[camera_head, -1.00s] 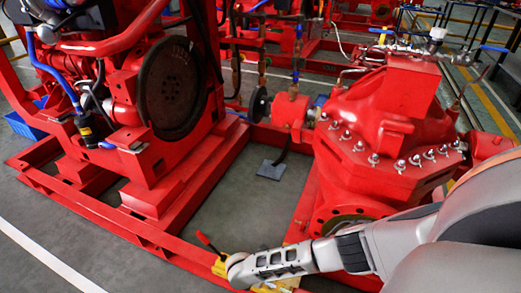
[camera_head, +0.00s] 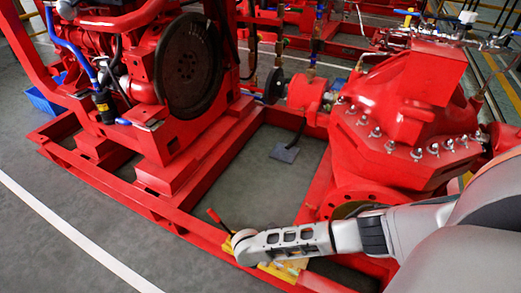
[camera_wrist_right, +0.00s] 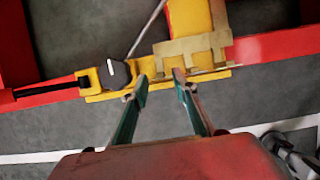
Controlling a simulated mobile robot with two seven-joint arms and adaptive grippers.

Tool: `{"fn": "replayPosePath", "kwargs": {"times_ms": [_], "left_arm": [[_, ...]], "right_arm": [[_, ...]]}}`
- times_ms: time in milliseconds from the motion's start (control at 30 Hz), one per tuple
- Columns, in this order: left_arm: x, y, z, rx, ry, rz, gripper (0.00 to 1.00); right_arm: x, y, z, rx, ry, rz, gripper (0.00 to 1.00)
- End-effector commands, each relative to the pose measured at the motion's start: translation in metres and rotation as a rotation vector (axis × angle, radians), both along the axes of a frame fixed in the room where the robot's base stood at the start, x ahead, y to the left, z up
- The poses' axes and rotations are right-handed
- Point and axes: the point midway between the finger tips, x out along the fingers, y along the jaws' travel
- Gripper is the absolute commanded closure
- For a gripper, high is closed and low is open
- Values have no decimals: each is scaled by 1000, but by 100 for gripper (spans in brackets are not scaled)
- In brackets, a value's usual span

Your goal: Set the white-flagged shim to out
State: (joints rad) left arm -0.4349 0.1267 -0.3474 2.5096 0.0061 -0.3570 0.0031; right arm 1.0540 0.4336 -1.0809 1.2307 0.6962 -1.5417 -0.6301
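In the right wrist view my right gripper (camera_wrist_right: 160,85) is open. Its two teal fingers reach the near edge of a yellow fixture (camera_wrist_right: 95,97), with nothing clearly held between them. The fixture carries a dark round knob (camera_wrist_right: 117,75) with a small pale mark, left of the fingers. A tan stepped plate (camera_wrist_right: 180,48) lies beyond the fingertips. I cannot make out a clear white-flagged shim. In the head view the fixture (camera_head: 272,271) sits on the front red rail below my right arm's end, which hides the fingers. My left gripper is not in view.
A red-handled lever (camera_head: 216,220) stands just left of the fixture. A red pump (camera_head: 405,125) rises behind my right arm. The engine with its dark flywheel (camera_head: 187,65) stands left. Grey floor (camera_head: 265,180) shows inside the red base frame (camera_head: 165,205).

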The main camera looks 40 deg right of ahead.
Motion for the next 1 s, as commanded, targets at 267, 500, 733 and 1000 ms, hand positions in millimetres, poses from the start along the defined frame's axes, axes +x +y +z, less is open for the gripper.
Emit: {"fn": "replayPosePath", "kwargs": {"times_ms": [267,500,733,1000], "left_arm": [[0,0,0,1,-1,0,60],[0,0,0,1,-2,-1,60],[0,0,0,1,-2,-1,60],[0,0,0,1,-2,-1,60]], "right_arm": [[-7,17,45,2,-2,1,72],[-11,26,68,0,0,0,72],[-12,27,72,0,0,0,72],[-12,27,72,0,0,0,72]]}}
